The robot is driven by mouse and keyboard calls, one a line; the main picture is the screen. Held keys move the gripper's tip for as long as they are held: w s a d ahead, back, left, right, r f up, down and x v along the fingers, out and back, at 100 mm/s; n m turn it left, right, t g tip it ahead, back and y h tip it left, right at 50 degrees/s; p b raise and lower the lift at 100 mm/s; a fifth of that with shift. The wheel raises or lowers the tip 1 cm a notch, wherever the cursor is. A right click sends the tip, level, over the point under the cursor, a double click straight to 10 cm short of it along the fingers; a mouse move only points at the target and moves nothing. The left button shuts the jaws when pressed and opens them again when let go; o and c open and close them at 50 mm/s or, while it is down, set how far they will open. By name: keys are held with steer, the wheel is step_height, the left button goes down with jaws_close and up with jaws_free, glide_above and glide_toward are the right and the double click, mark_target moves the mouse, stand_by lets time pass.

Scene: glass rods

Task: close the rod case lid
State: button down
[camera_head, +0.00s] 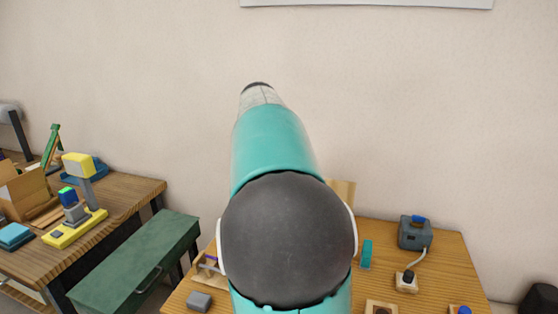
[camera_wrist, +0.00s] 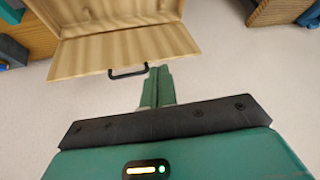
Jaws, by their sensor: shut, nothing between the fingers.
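A light wooden case (camera_wrist: 125,52) with a black handle (camera_wrist: 128,72) is at the top of the wrist view. I take it for the rod case. A second wooden panel (camera_wrist: 112,10) joins it along a seam, at an angle, so the lid looks open; which panel is the lid I cannot tell. No rods show in it. My gripper (camera_wrist: 159,70) has its green fingers together and empty, just right of the handle in the picture; contact cannot be told. In the head view my arm hides the gripper, and only a pale wooden panel (camera_head: 343,191) shows behind it.
The right table (camera_head: 445,265) carries a grey box (camera_head: 415,232), a teal block (camera_head: 366,254) and small wooden holders. A green chest (camera_head: 140,262) stands between it and the cluttered left table (camera_head: 130,195). The wall behind is bare around my raised arm.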

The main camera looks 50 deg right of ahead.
steer(key=d+m+g+h, duration=0.2)
steer(key=d+m+h, duration=0.1)
steer(key=d, duration=1.2)
steer(key=d+f, duration=0.1)
steer(key=f, duration=0.1)
steer(key=w+d+f, duration=0.1)
steer(key=f, duration=0.2)
steer(key=w+d+f, duration=0.1)
steer(key=f, duration=0.2)
steer(key=shift+w+d+f, duration=0.1)
steer(key=shift+s+a, duration=0.2)
steer(key=shift+a, duration=0.25)
steer(key=shift+f, duration=0.2)
steer(key=shift+a, duration=0.1)
